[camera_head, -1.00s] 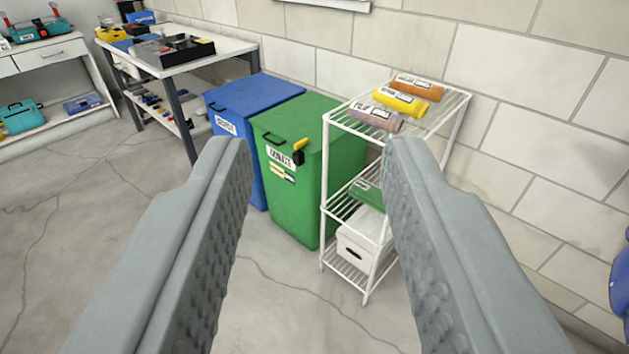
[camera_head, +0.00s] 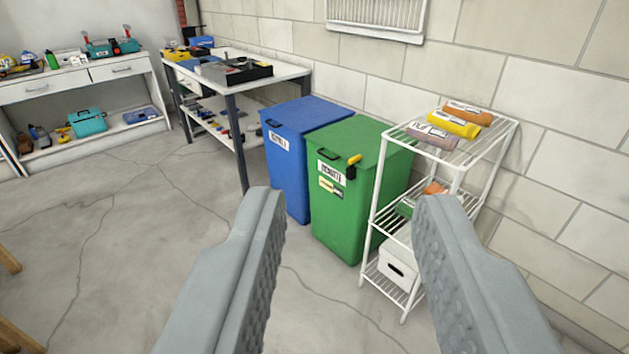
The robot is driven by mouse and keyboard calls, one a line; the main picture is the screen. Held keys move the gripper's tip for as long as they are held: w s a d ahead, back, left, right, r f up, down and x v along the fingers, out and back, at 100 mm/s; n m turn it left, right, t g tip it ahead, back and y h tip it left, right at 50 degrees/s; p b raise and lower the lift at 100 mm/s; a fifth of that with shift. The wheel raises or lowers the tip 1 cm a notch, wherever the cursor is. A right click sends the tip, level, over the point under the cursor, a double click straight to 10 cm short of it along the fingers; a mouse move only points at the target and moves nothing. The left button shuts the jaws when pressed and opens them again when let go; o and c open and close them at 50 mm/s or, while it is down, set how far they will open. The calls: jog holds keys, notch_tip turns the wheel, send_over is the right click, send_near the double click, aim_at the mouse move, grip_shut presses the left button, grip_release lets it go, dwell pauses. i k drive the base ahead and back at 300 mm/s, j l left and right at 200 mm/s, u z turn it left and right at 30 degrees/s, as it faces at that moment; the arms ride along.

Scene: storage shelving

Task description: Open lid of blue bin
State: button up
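The blue bin (camera_head: 289,172) stands on the floor against the wall, between a workbench and a green bin. Its blue lid (camera_head: 309,113) is closed, with a dark handle at its front left edge and a white label below on the front. My gripper (camera_head: 345,205) is open and empty. Its two grey fingers are wide apart in the foreground, and the bins are well beyond them. The left finger's tip overlaps the view near the foot of the blue bin.
The green bin (camera_head: 340,215) stands right of the blue bin, with a yellow and black item (camera_head: 353,165) at its lid edge. A white wire shelf (camera_head: 398,132) is at its right. A workbench (camera_head: 291,75) stands at the left. Floor (camera_head: 150,240) in front is clear.

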aim_at(301, 115)
jog(key=i+j, duration=0.3)
jog(key=j, duration=0.15)
jog(key=i+j, duration=0.3)
jog(key=j, duration=0.15)
jog(key=i+j, duration=0.3)
jog(key=j, duration=0.2)
